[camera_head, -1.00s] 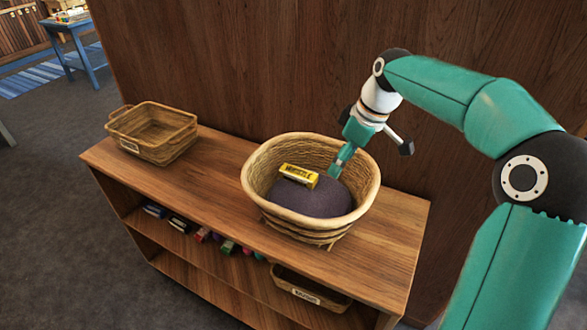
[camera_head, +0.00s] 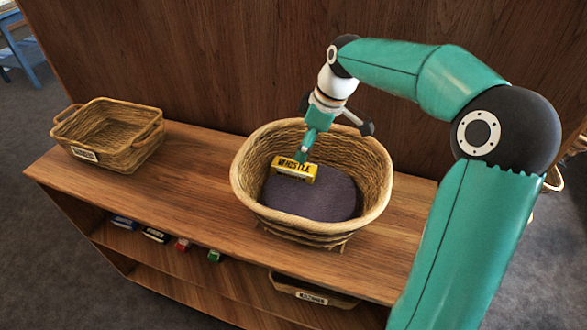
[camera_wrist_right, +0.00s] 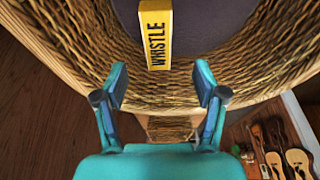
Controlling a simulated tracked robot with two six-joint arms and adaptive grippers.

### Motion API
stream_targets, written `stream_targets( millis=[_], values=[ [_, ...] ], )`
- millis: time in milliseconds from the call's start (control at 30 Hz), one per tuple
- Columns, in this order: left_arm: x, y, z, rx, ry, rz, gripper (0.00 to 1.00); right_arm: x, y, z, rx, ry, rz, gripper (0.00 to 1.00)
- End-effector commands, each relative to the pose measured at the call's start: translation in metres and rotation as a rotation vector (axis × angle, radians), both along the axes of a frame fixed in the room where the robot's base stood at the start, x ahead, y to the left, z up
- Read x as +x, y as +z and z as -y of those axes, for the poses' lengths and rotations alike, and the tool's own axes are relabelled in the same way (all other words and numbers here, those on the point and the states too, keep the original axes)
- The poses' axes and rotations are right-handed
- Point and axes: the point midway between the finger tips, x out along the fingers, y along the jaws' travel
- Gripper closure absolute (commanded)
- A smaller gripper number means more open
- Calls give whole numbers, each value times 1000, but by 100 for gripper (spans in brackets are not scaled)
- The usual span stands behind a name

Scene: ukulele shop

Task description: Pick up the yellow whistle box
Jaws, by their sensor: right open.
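The yellow whistle box (camera_head: 295,168) lies on a dark grey cushion (camera_head: 312,197) inside the round wicker basket (camera_head: 372,185) on the shelf top. Black lettering reads WHISTLE on it. In the right wrist view the box (camera_wrist_right: 155,35) is at the top centre, ahead of the fingertips. My right gripper (camera_head: 303,152) reaches down into the basket at the box's far side in the head view. In the wrist view this gripper (camera_wrist_right: 160,83) is open and empty, with its fingers apart. My left gripper is out of view.
An empty rectangular wicker basket (camera_head: 108,138) stands on the left of the wooden shelf top (camera_head: 200,172). Small coloured boxes and a labelled basket (camera_head: 312,292) sit on the level below. A wooden wall rises close behind.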

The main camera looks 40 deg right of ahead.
Motion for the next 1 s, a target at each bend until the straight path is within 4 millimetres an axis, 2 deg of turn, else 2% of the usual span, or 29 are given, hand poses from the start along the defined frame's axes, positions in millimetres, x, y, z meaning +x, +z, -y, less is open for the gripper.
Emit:
stream_targets(
  millis=[100, 367, 700, 1000],
  values=[
    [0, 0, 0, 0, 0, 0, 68, 5, -17, -2, 1, 0, -3, 29],
    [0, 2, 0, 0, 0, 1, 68, 11, -32, -4, 1, -1, -1, 29],
    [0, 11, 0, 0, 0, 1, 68, 28, -71, -9, 1, -1, -1, 29],
    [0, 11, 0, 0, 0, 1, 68, 29, -75, -9, 0, -1, 1, 31]
  ],
)
